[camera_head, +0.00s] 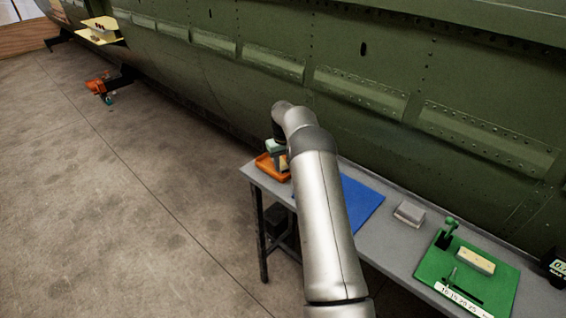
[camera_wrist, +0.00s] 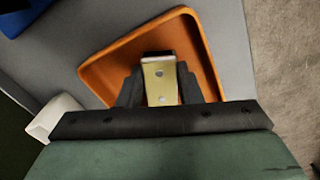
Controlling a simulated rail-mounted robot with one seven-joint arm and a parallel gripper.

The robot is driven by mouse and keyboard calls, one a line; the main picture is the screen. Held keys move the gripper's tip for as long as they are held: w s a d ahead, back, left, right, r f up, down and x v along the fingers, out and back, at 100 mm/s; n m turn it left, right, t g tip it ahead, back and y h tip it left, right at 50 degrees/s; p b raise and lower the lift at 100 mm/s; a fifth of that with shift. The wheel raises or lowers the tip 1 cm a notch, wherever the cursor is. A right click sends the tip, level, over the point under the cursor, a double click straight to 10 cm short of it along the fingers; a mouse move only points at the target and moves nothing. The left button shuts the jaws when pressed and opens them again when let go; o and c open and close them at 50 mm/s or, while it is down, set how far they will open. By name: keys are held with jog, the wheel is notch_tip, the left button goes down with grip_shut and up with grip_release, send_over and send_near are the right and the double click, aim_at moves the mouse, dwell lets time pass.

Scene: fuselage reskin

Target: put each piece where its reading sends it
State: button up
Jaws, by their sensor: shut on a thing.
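A green fixture (camera_head: 432,262) with a green post and a number strip stands at the bench's right, bearing a cream block (camera_head: 474,260).
A blue mat (camera_head: 361,203) lies mid-bench, partly behind my arm. A grey block (camera_head: 409,213) lies right of it. A black display (camera_head: 556,266) with green digits is at the right edge. A white object (camera_wrist: 52,115) stands beside the tray. The green fuselage (camera_head: 330,45) rises behind.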

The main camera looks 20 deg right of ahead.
jog(key=shift+f, duration=0.1)
jog(key=o, duration=0.6)
jog(key=shift+f, duration=0.1)
jog(key=shift+c, duration=0.2)
jog(key=o, duration=0.4)
